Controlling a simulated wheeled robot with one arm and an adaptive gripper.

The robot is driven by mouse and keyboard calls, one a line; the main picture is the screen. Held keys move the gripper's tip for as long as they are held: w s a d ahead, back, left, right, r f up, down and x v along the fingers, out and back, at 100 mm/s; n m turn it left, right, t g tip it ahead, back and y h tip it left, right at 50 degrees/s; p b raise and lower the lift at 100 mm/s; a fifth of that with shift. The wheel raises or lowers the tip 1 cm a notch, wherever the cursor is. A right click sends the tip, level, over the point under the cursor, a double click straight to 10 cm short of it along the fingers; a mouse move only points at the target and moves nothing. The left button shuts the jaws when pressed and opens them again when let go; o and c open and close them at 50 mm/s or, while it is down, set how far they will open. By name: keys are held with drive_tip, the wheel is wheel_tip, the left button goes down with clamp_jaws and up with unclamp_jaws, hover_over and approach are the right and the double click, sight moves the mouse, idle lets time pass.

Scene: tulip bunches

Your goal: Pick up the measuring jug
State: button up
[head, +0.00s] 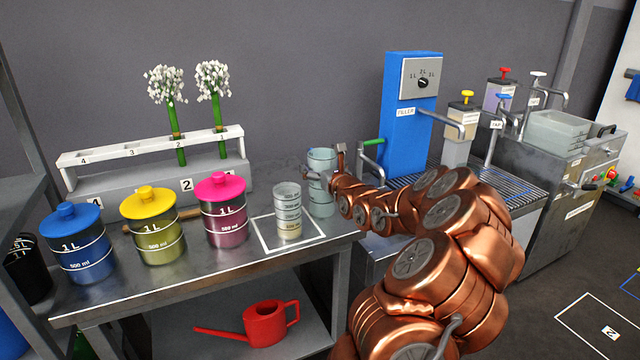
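A clear measuring vessel with marked bands and yellowish contents (288,212) stands upright inside a white square outline on the metal bench. A second, taller, greyish-green translucent vessel with pale bands (320,192) stands just behind and to the right of it, near the bench's right end. Which of the two is the measuring jug I cannot tell for sure. My gripper (334,170), at the end of my copper arm, is at the right side of the taller vessel. Its fingers are small and partly hidden, so whether they touch or close on the vessel is unclear.
Blue (82,245), yellow (153,228) and pink (222,212) lidded canisters stand left along the bench (190,278). A white rack (100,155) with two flower bunches is behind. The blue filler (408,120) stands right. A red watering can (266,323) sits below.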

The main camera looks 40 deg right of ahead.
drive_tip(key=c, duration=1.7)
drive_tip(key=shift+o, duration=0.2)
drive_tip(key=shift+r, duration=0.1)
